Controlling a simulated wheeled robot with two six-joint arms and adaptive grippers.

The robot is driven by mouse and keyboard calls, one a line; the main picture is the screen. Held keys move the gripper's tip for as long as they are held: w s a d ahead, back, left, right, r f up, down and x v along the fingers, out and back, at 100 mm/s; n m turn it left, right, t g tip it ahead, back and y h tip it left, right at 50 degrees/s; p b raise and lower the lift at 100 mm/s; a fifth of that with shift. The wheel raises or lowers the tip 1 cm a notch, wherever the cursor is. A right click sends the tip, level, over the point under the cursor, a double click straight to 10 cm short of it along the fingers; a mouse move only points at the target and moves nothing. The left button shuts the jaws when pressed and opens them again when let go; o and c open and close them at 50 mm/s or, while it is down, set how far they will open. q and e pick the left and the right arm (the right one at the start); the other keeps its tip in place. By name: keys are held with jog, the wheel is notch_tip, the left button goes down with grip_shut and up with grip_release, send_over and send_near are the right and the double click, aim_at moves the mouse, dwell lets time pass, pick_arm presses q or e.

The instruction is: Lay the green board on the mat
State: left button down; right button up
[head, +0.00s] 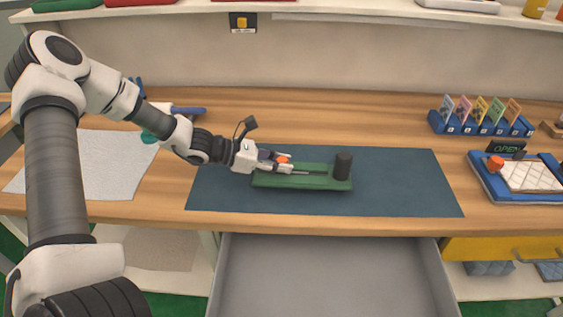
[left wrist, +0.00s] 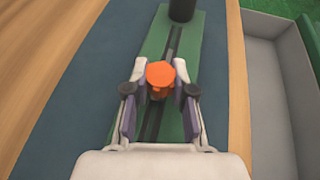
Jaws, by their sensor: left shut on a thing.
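The green board (head: 315,184) is over the dark blue mat (head: 410,190), near its middle; I cannot tell whether it touches the mat or is slightly above it. A black cylinder (head: 343,166) stands at the board's right end, and a dark slot runs along its length. An orange knob (left wrist: 160,74) rises from the board. My left gripper (head: 280,165) is shut on this knob, one finger on each side, as the left wrist view (left wrist: 158,92) shows. The fingers hide part of the board. My right gripper is not in view.
An open grey drawer (head: 325,275) juts out below the table's front edge. A white textured sheet (head: 95,165) lies at the left. A blue rack with several colored cards (head: 482,122) and a blue tray (head: 485,182) stand at the right. The mat's right part is bare.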

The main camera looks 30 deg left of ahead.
pick_arm(q)
jog(key=shift+f, duration=0.95)
jog(key=shift+w+f, duration=0.1)
jog(key=shift+f, duration=0.05)
jog(key=shift+f+b, duration=0.15)
jog(key=shift+b, duration=0.15)
jog(key=c, duration=1)
grip_release()
